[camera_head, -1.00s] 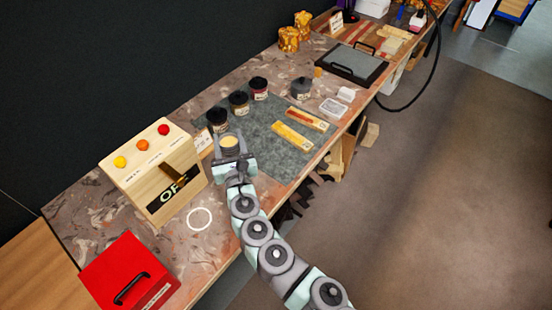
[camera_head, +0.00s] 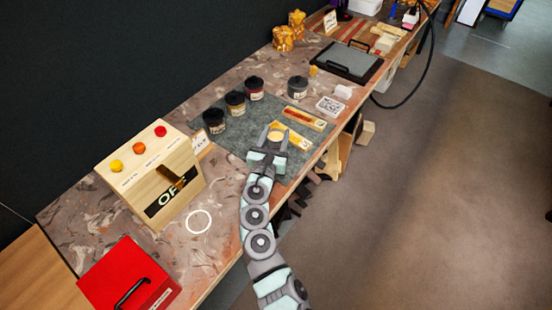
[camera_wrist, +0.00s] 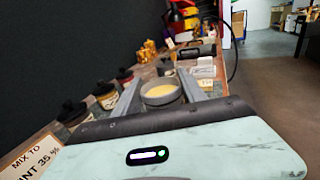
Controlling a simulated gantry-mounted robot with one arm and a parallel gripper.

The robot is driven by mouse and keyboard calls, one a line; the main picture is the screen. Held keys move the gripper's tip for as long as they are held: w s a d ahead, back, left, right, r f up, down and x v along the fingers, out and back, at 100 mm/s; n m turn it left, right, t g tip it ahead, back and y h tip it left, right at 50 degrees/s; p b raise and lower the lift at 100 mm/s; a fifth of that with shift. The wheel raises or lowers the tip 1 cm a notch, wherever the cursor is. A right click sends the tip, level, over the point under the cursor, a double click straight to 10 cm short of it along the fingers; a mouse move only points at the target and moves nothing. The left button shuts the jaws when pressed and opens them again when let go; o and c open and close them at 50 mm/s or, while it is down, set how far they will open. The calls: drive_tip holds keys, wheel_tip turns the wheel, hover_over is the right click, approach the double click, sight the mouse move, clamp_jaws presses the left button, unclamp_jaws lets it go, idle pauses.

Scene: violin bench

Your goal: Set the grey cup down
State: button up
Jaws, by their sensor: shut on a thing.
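The grey cup (camera_wrist: 160,94) shows between the two fingers in the wrist view, with a pale yellow content inside. My gripper (camera_head: 275,134) is shut on it, one finger on each side. In the head view the cup (camera_head: 276,136) is upright over the grey mat (camera_head: 236,140), beside the yellow-labelled strips. I cannot tell the gap between its base and the mat. The cup's lower part is hidden by my gripper.
Several dark-lidded jars (camera_head: 235,103) stand along the back of the mat. A wooden OFF switch box (camera_head: 155,172) and a white ring (camera_head: 198,221) are left.

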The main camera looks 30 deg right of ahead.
wheel_tip(320, 180, down, 8)
drive_tip(key=b, duration=0.4)
drive_tip(key=shift+f, duration=0.25)
drive_tip(key=shift+f+b, duration=0.15)
drive_tip(key=shift+b, duration=0.15)
drive_tip(key=o, duration=1.5)
drive_tip(key=shift+s+r+p, duration=0.1)
drive_tip(key=shift+r+p, duration=0.1)
drive_tip(key=shift+p, duration=0.1)
drive_tip(key=shift+s+a, duration=0.25)
drive_tip(key=shift+a, duration=0.1)
drive_tip(key=p+v, duration=0.3)
drive_tip(key=v, duration=0.8)
drive_tip(key=shift+p, duration=0.4)
